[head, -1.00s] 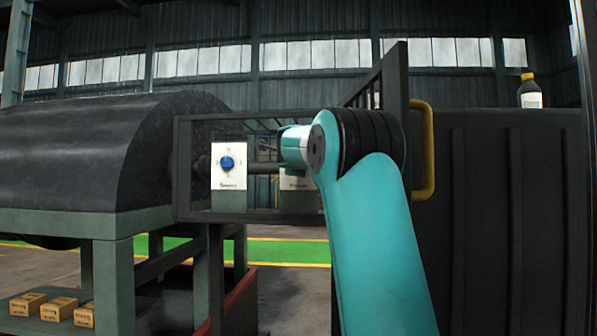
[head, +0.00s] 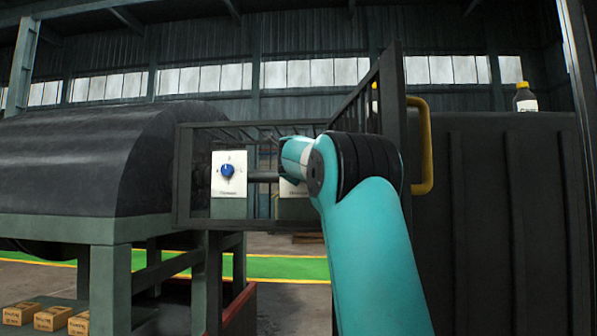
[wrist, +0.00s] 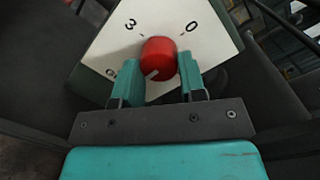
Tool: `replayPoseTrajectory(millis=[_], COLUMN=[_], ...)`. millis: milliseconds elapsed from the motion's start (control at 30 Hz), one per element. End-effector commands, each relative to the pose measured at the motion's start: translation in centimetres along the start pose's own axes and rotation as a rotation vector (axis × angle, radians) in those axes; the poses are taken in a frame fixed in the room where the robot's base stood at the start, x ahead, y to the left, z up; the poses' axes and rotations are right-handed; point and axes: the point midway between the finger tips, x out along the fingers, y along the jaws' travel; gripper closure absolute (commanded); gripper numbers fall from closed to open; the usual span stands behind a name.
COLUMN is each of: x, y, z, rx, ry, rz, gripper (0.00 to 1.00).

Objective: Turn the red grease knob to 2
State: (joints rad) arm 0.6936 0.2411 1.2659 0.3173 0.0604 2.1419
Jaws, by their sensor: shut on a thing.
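In the wrist view, a red knob (wrist: 159,56) sits on a white dial plate (wrist: 143,25). The plate shows a 3 at upper left, a 0 at upper right and a partly hidden mark at lower left that I cannot read. The knob's white pointer line points down and left. My gripper (wrist: 160,72) is shut on the red knob, one teal finger on each side. In the head view, my arm hides the red knob and the gripper's fingers. Part of the white plate (head: 293,190) shows beside the arm.
A blue knob (head: 227,170) on its own white plate (head: 229,187) is to the left. A dark drum (head: 75,155) lies further left. A dark railing (head: 392,100) and a yellow handle (head: 425,145) stand close to my arm. A bottle (head: 526,99) stands at right.

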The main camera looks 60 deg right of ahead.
Motion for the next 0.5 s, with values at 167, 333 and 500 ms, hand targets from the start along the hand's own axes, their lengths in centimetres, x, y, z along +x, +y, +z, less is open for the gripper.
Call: replayPoseTrajectory(millis=[167, 333, 500], x=[0.00, 0.00, 0.00], y=[-0.05, -0.04, -0.02], z=[0.12, 0.10, 0.05], rx=[0.000, -0.001, -0.001], ry=[-0.003, -0.002, -0.001], rz=[-0.001, -0.001, 0.000], gripper=[0.86, 0.37, 0.36])
